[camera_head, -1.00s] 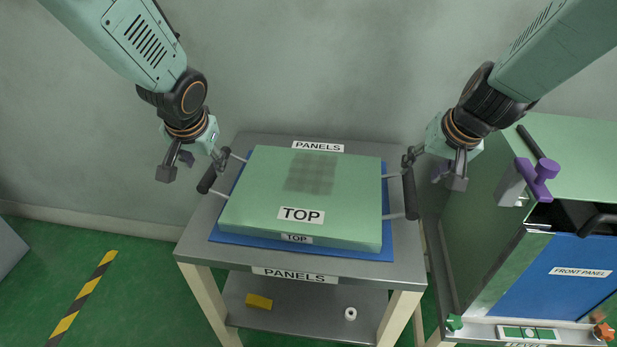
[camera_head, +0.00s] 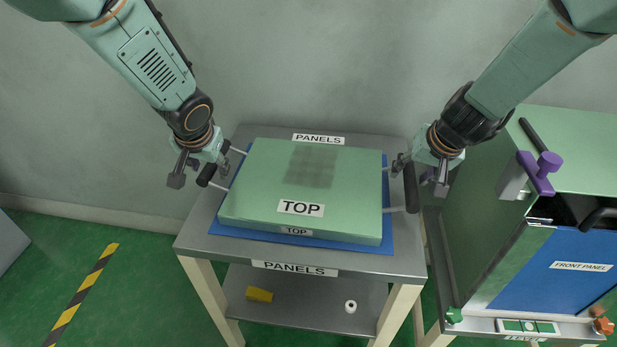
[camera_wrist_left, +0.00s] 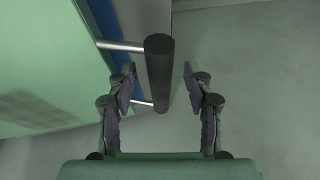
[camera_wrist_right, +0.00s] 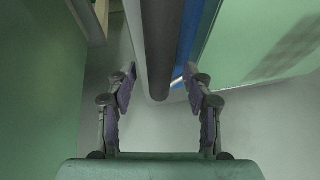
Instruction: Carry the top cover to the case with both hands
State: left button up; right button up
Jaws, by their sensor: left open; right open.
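The top cover (camera_head: 340,185) is a flat green panel labelled TOP, lying on a blue mat on the panels table, with a black bar handle on each side. My left gripper (camera_head: 193,172) is open at the left handle (camera_head: 207,174); in the left wrist view the handle (camera_wrist_left: 159,70) lies between the open fingers. My right gripper (camera_head: 420,170) is open at the right handle (camera_head: 411,188); in the right wrist view that handle (camera_wrist_right: 160,50) runs between the open fingers. The green case (camera_head: 480,210) stands to the right with a blue front panel (camera_head: 560,270).
The panels table (camera_head: 400,262) has a lower shelf with a yellow block (camera_head: 259,295) and a white roll (camera_head: 350,306). A purple clamp (camera_head: 540,172) sits on the case's upper edge. A level (camera_head: 527,327) lies at the case's front. The wall is behind.

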pick_arm(q)
jog(key=shift+x, duration=0.9)
pick_arm(e)
jog(key=shift+x, duration=0.9)
pick_arm(q)
jog(key=shift+w, duration=0.1)
jog(key=shift+c, duration=1.2)
pick_arm(e)
jog(key=shift+w, duration=0.1)
jog(key=shift+c, duration=1.2)
pick_arm(q)
grip_shut()
pick_arm(e)
grip_shut()
pick_arm(q)
jog(key=shift+r, duration=0.1)
pick_arm(e)
jog(key=shift+r, duration=0.1)
